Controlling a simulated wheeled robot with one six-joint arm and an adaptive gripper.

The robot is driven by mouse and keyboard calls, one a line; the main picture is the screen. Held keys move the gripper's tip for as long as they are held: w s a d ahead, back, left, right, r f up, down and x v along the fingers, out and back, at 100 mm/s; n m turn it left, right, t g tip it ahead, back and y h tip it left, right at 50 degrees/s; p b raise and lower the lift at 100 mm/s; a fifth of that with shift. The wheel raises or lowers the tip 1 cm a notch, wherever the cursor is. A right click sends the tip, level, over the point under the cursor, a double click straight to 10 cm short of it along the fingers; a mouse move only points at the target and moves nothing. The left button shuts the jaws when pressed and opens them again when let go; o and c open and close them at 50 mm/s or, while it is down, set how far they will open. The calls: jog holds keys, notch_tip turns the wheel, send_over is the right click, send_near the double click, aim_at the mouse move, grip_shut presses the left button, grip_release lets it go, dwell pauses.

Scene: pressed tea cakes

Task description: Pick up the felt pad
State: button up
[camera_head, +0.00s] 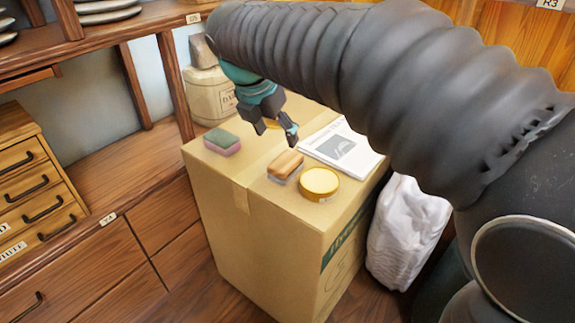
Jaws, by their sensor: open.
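My gripper (276,133) is open and points down over the top of a cardboard box (222,178). A wooden-backed brush (285,165) with pale bristles lies just in front of my gripper.
A round yellow tin (320,184) stands near the box's front right, beside the brush. A printed booklet (342,148) lies behind it. A cream jar (211,95) stands behind the box. A white sack (407,232) leans at its right, wooden drawers (38,185) at left.

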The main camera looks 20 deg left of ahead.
aim_at(286, 161)
jog(key=x, duration=0.6)
jog(key=shift+b+x, duration=0.5)
jog(key=shift+x, duration=2.25)
jog(key=shift+s+a, duration=0.1)
jog(key=shift+a, duration=0.1)
jog(key=c, duration=0.9)
